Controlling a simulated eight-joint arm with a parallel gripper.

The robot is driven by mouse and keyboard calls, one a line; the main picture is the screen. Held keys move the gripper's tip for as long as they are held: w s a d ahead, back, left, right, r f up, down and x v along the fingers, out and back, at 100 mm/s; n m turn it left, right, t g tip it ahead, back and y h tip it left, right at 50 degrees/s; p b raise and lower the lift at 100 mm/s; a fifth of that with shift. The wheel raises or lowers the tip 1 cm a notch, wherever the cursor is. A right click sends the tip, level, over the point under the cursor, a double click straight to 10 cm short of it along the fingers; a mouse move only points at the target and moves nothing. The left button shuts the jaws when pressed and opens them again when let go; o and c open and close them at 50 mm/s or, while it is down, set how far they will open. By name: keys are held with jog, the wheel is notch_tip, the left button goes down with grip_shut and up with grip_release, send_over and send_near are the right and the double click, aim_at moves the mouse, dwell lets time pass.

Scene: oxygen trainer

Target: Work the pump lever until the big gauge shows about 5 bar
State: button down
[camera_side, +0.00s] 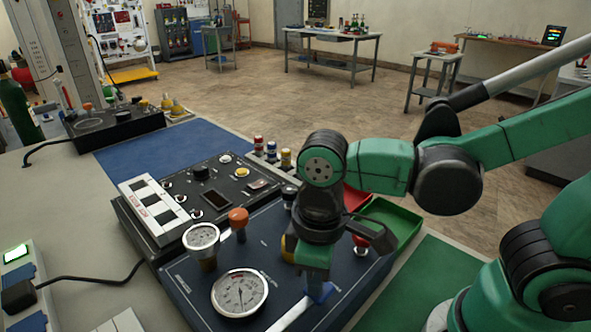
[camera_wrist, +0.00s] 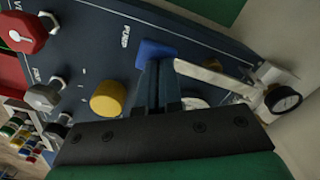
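The big gauge (camera_side: 240,292) has a white dial at the panel's front edge. Its needle looks to point roughly downward, but the numbers are too small to read. The pump lever is a silver bar (camera_wrist: 215,78) with a blue end piece (camera_wrist: 155,52), next to the word PUMP. In the side view the blue end (camera_side: 320,292) is just below my gripper (camera_side: 314,278), and the bar runs down left. In the wrist view my gripper's fingers (camera_wrist: 158,75) are close together at the blue end, apparently touching it. I cannot tell whether they clasp it or only press on it.
A smaller gauge (camera_side: 201,238) and an orange knob (camera_side: 238,220) stand on the panel. A yellow knob (camera_wrist: 108,99) and a red knob (camera_wrist: 24,33) are near my gripper. The green mat (camera_side: 430,285) at right is clear.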

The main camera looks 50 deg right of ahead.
jog(key=shift+r, duration=1.85)
jog(key=shift+f, duration=0.1)
dwell(1.0)
dwell(0.5)
jog(key=shift+w, duration=0.1)
dwell(1.4)
dwell(0.5)
jog(key=shift+f, duration=1.85)
jog(key=shift+r, duration=1.95)
jog(key=shift+f, duration=0.1)
